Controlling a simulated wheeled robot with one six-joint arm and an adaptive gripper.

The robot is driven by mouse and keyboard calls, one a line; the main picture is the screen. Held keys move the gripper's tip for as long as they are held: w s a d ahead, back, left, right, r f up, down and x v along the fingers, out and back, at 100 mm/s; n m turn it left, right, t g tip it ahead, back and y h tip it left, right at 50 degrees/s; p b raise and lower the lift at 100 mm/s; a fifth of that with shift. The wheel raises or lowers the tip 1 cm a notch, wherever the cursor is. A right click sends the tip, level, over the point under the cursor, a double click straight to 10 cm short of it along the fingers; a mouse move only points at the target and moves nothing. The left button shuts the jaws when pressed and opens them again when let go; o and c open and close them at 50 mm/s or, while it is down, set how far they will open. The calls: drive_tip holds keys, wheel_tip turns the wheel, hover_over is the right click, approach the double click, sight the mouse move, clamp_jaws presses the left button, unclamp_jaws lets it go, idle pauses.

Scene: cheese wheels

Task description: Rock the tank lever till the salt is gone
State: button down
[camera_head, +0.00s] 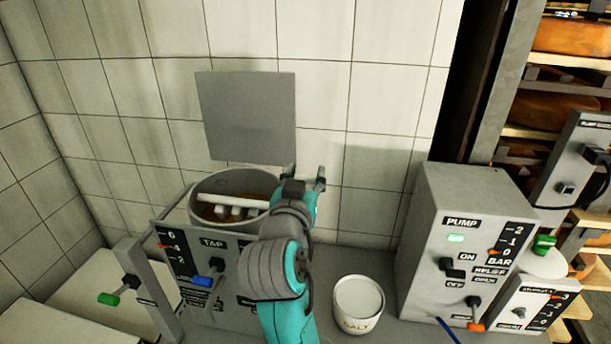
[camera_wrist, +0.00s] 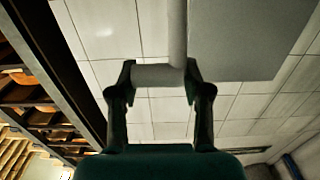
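The round grey tank (camera_head: 180,215) stands against the tiled wall, holding brown liquid. A white bar and several white blocks (camera_head: 236,211) show inside; I cannot tell whether any are salt. My gripper (camera_head: 306,180) is at the tank's right side, above rim height. In the wrist view my gripper (camera_wrist: 159,74) has a pale crossbar (camera_wrist: 157,75) between its two fingertips, which appear to touch its ends. The crossbar joins a long pale rod (camera_wrist: 177,25) and looks like a lever handle; my arm hides it in the head view. A white tub marked SALT (camera_head: 358,304) stands right of my arm.
The tank's front panel carries a blue-handled tap (camera_head: 208,279). A green-handled lever (camera_head: 110,298) is at far left. The grey pump box (camera_head: 455,210) with switches stands right. A grey plate (camera_head: 246,115) hangs on the wall. Cheese shelves (camera_head: 560,70) are at far right.

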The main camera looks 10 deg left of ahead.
drive_tip(key=shift+w+d, duration=0.1)
drive_tip(key=w+g, duration=0.5)
drive_tip(key=w, duration=0.7)
drive_tip(key=shift+d+f+g, duration=0.2)
drive_tip(key=shift+d+g, duration=0.1)
drive_tip(key=shift+d, duration=0.05)
idle(0.4)
drive_tip(key=c, duration=0.6)
unclamp_jaws()
drive_tip(key=shift+w+d, duration=0.1)
drive_tip(key=shift+o, duration=0.2)
